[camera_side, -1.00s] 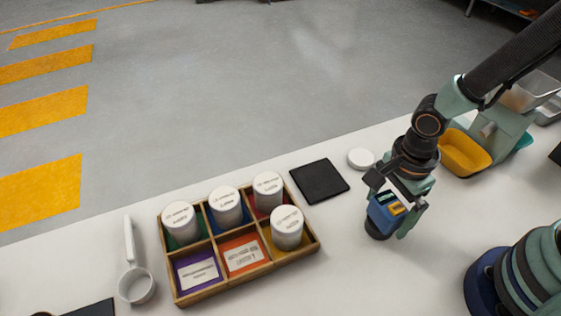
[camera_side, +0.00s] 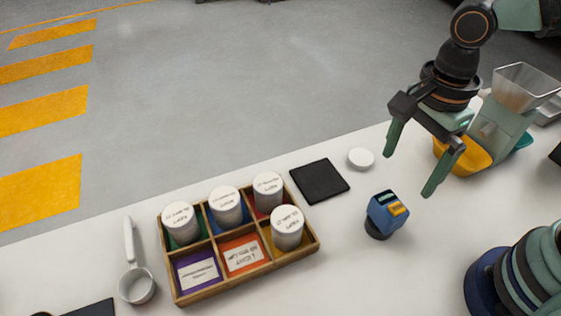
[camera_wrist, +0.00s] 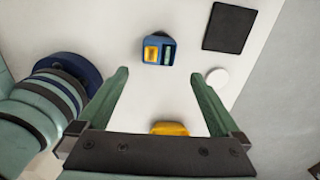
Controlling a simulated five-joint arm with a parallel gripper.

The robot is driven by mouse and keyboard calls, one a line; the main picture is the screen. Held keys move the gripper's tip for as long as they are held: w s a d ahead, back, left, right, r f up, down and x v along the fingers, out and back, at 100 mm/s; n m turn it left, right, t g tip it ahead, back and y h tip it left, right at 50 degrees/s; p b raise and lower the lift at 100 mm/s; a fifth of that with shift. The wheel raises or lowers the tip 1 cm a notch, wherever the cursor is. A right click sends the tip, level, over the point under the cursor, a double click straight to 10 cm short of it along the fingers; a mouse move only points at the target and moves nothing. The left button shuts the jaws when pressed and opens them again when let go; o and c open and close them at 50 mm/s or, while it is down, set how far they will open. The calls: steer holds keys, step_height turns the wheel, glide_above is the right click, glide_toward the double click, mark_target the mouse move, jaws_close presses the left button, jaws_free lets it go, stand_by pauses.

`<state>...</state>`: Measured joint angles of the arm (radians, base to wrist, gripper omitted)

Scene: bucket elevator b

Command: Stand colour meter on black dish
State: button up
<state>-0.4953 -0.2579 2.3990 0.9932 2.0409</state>
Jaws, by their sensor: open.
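The colour meter (camera_side: 388,211), a small blue block with an orange panel, stands on the white table right of centre. My gripper (camera_side: 410,172) is open and empty, above and apart from the meter. In the wrist view the meter (camera_wrist: 158,51) lies beyond my open fingertips (camera_wrist: 160,75), with nothing between them.
A flat black square pad (camera_side: 319,181) and a white disc (camera_side: 361,158) lie left of my gripper. A wooden divided tray (camera_side: 240,282) holds several white jars. A white scoop (camera_side: 136,284) lies at far left. A machine with a yellow tray (camera_side: 455,154) stands at right.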

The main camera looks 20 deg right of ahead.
steer(key=w+d+r+n+t, duration=0.2)
steer(key=d+r+n, duration=0.2)
steer(key=n, duration=0.5)
steer(key=w+d+r+n+t, duration=0.3)
steer(key=d+r+n, duration=0.1)
steer(key=d+n, duration=0.4)
steer(key=shift+d+r+n+t, duration=0.3)
steer(key=shift+d+r+n, duration=0.05)
steer(key=shift+r+n, duration=0.05)
